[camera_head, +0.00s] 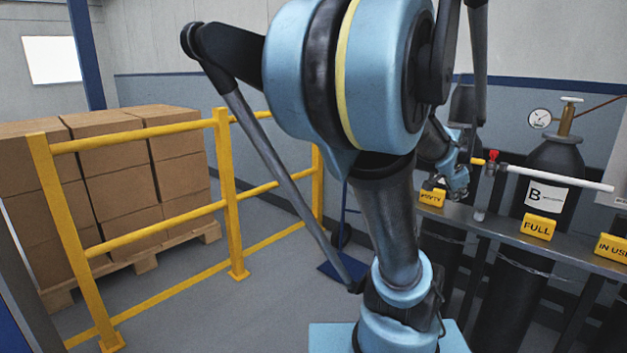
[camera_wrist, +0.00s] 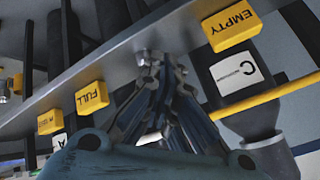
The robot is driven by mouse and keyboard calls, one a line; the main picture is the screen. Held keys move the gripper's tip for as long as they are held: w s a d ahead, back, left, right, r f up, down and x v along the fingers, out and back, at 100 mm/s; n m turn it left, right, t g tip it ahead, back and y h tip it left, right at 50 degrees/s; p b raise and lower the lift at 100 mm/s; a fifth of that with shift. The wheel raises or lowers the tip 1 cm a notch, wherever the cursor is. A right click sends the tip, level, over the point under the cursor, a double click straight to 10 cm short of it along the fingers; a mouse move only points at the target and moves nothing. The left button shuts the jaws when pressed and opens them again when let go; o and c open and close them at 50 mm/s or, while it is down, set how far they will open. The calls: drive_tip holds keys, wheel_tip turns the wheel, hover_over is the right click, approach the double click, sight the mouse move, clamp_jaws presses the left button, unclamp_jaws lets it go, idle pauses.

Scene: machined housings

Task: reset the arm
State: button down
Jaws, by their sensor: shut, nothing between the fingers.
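My gripper (camera_head: 458,190) is at the end of my blue and black arm, right of centre in the head view. It is beside the gas cylinder rack (camera_head: 480,220), close to a yellow sign that its side partly covers. In the wrist view my gripper (camera_wrist: 150,62) points up the picture, its fingers together and nothing seen between them. The grey rack rail (camera_wrist: 120,62) runs just behind the fingertips; I cannot tell whether they touch it. Much of my arm fills the middle of the head view.
Yellow signs, FULL (camera_head: 537,227) and IN USE (camera_head: 612,249), sit on the rack; EMPTY (camera_wrist: 232,25) shows in the wrist view. A dark cylinder labelled B (camera_head: 552,160) stands behind, with a gauge (camera_head: 540,118). Left are a yellow guardrail (camera_head: 228,190) and stacked boxes (camera_head: 110,160).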

drive_tip(key=s+a+f+n+g+y, duration=0.1)
drive_tip(key=s+a+f+n+y, duration=0.1)
drive_tip(key=s+a+f+n, duration=0.2)
drive_tip(key=s+a+f+n+g+y, duration=0.1)
drive_tip(key=s+a+f+n+y, duration=0.1)
drive_tip(key=s+a+f+n, duration=0.2)
drive_tip(key=s+a+f+n+g+y, duration=0.1)
drive_tip(key=s+a+f+n+y, duration=0.1)
drive_tip(key=s+a+f+n, duration=0.3)
drive_tip(key=a+n, duration=0.4)
drive_tip(key=a, duration=0.7)
drive_tip(key=shift+s+a+n, duration=0.2)
drive_tip(key=shift+a+n, duration=0.1)
drive_tip(key=shift+a, duration=0.1)
drive_tip(key=shift+d, duration=0.1)
